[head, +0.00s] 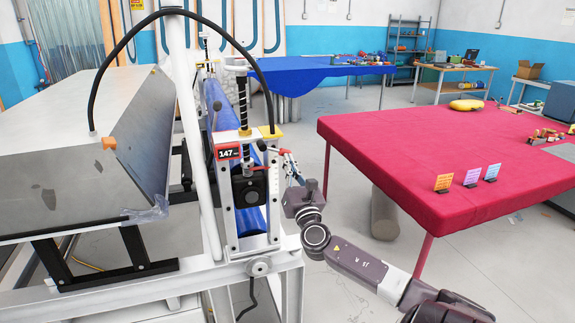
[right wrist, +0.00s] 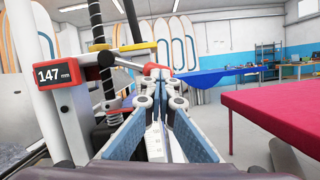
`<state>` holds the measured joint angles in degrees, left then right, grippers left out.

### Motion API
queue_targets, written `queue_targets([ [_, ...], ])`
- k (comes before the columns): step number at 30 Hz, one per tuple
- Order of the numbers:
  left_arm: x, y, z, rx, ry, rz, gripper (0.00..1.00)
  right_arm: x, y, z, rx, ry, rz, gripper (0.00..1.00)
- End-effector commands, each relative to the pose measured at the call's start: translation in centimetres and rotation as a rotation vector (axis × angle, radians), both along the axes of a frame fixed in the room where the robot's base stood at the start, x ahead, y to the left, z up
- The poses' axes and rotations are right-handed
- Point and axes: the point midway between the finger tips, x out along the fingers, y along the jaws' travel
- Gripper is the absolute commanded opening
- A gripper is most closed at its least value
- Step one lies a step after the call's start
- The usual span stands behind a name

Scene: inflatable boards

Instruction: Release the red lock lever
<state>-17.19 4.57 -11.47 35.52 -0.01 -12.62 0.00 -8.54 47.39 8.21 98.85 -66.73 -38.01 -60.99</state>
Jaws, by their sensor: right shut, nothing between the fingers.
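My left gripper is not in view.
A red display reading 147 mm (head: 228,152) is on the frame. A black threaded screw (head: 242,100) and a black hose (head: 232,42) rise above it. A blue roller (head: 218,105) lies behind. A red-covered table (head: 400,140) stands right, with open floor between.

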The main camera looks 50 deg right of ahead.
Motion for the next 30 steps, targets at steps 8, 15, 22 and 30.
queue_targets([
  [8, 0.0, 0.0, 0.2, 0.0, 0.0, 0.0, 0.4, -0.1, -0.4, 0.5, -0.054, 0.034, -0.001, 0.0],
  [15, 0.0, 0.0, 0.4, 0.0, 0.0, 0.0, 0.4, -0.2, -0.5, 0.9, -0.096, 0.058, -0.001, 0.0],
  [22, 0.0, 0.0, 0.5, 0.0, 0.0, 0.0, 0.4, -0.3, -0.6, 1.1, -0.13, 0.08, -0.001, 0.0],
  [30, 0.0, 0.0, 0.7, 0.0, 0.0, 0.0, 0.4, -0.4, -0.8, 1.4, -0.163, 0.1, -0.001, 0.0],
])
